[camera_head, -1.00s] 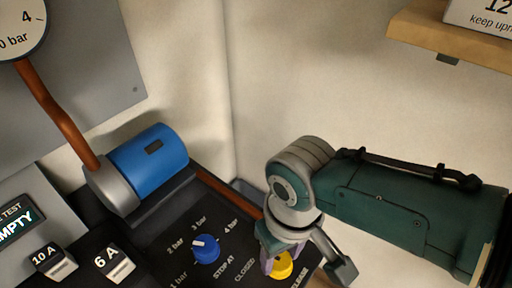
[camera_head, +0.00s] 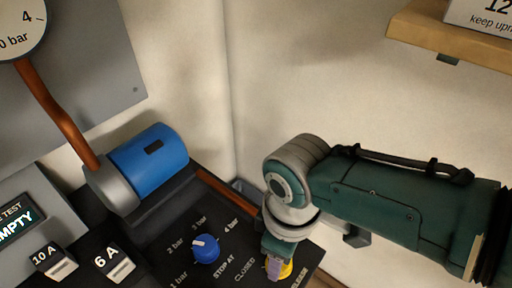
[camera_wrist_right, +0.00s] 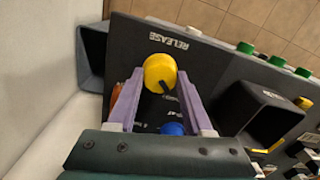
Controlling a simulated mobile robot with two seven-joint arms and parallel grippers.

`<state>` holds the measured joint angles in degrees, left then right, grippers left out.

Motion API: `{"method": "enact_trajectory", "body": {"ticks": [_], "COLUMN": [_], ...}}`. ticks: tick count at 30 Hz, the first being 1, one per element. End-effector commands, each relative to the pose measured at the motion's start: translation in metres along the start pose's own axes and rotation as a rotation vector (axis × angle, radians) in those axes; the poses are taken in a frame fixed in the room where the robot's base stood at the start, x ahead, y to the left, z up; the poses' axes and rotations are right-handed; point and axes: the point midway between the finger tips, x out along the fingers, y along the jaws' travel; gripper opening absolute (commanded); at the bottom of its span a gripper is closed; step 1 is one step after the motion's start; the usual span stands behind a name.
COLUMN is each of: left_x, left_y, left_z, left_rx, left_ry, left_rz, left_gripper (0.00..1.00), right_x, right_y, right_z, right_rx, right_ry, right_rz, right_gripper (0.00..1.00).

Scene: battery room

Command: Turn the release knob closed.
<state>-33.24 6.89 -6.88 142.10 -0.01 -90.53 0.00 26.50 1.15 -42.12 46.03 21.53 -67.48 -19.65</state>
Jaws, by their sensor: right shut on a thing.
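The yellow release knob (camera_head: 286,270) is on the black panel at the bottom of the head view, partly hidden by my right gripper (camera_head: 275,266). In the right wrist view the knob (camera_wrist_right: 158,70) sits between the two purple fingers of my right gripper (camera_wrist_right: 160,78), which is shut on it. A dark pointer mark on the knob faces the lower right of that view. The RELEASE label (camera_wrist_right: 174,38) shows beyond the knob. The CLOSED label (camera_head: 244,271) is left of the knob in the head view. My left gripper is in neither view.
A blue dial (camera_head: 206,249) with bar markings is left of the knob. A wooden shelf (camera_head: 440,35) is upper right. A black box-like holder (camera_wrist_right: 262,115) shows in the wrist view.

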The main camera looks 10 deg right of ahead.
Motion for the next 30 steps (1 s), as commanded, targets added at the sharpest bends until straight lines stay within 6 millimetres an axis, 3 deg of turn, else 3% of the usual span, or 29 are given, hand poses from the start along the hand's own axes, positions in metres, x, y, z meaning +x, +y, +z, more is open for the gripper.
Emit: {"method": "enact_trajectory", "body": {"ticks": [13, 14, 21, 30], "left_x": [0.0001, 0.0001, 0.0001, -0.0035], "left_y": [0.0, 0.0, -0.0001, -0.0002], "left_z": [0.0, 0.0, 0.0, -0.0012], "left_rx": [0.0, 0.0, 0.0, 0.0], "left_ry": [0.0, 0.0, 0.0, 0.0], "left_rz": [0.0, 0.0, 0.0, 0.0], "left_gripper": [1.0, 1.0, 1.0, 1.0], "right_x": [0.0002, 0.0002, 0.0002, -0.005], "right_y": [0.0, 0.0, -0.0001, 0.0001], "right_z": [0.0, 0.0, 0.0001, -0.0001], "right_rx": [-0.012, -0.011, -0.01, -0.009], "right_ry": [0.0, 0.0, 0.0, 0.001], "right_rz": [0.0, 0.0, 0.0, 0.0], "right_gripper": [0.0, 0.54, 0.81, 0.81]}}
